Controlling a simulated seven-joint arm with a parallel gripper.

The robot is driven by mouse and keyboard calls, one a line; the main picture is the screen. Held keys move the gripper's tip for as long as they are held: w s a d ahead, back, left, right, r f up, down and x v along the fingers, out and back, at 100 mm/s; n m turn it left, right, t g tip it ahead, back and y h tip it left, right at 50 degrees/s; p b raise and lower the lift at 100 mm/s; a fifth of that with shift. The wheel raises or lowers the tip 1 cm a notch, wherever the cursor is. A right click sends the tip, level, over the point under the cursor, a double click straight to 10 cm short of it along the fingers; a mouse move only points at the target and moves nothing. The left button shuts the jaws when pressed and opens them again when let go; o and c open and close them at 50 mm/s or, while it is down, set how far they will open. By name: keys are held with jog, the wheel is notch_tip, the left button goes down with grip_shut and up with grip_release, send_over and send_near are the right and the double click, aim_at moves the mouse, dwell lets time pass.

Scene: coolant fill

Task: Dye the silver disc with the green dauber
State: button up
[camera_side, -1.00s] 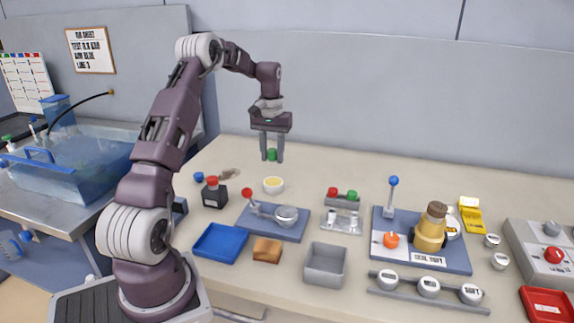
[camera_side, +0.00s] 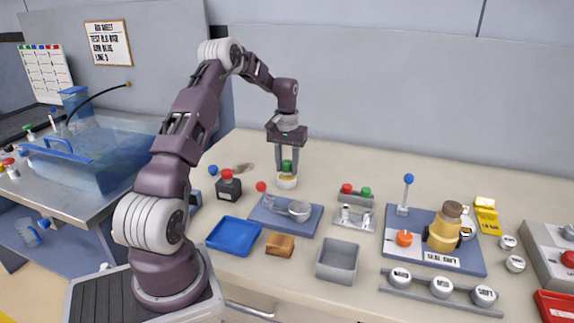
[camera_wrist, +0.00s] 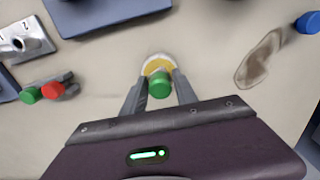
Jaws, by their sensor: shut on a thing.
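My gripper (camera_side: 287,164) is shut on the green dauber (camera_side: 287,166), which also shows between the fingers in the wrist view (camera_wrist: 159,88). It holds the dauber upright, right over a small white cup (camera_side: 287,183) with yellow inside, also seen in the wrist view (camera_wrist: 157,63). The dauber's lower end is hidden, so I cannot tell whether it touches the yellow. A silver plate (camera_side: 354,218) with shiny round spots lies to the right; its numbered end shows in the wrist view (camera_wrist: 22,42). I cannot tell for certain which round piece is the silver disc.
A rack with red and green knobs (camera_side: 356,194) stands behind the silver plate. A black block with a red top (camera_side: 229,187) and a blue-topped piece (camera_side: 213,170) stand left of the cup. A blue board (camera_side: 275,222) with a metal bowl lies in front.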

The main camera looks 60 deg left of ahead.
aim_at(287, 161)
jog(key=shift+f, duration=0.6)
dwell(1.3)
jog(key=shift+r, duration=3.55)
